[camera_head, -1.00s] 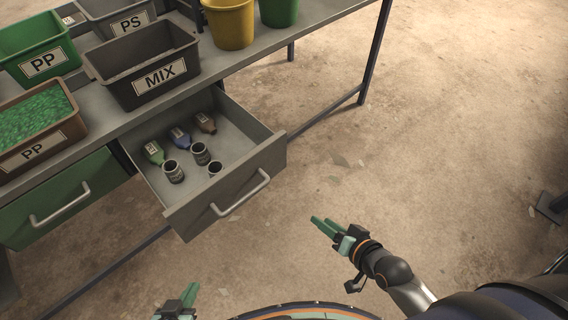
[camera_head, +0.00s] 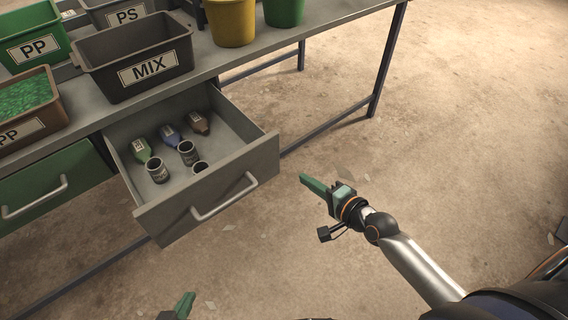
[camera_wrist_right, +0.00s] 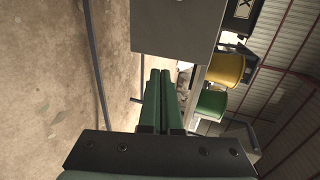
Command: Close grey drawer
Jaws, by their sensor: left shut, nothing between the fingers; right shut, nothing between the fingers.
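The grey drawer (camera_head: 240,168) stands pulled out under the workbench in the head view, with a pale bar handle (camera_head: 224,198) on its front. Inside lie a green, a blue and a brown bottle (camera_head: 199,123), and a few small dark jars (camera_head: 157,170). My right gripper (camera_head: 304,179) is shut and empty, to the right of the drawer front and apart from it. In the right wrist view its green fingers (camera_wrist_right: 159,82) are together, and a grey panel (camera_wrist_right: 175,28) shows beyond them. My left gripper (camera_head: 184,304) shows only a green tip at the bottom edge, below the drawer.
A closed green drawer (camera_head: 60,185) is left of the grey one. The bench top holds the MIX bin (camera_head: 132,58), PP and PS bins, a yellow bucket (camera_head: 231,22) and a green bucket (camera_head: 284,10). A bench leg (camera_head: 385,62) stands at right. Floor right is clear.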

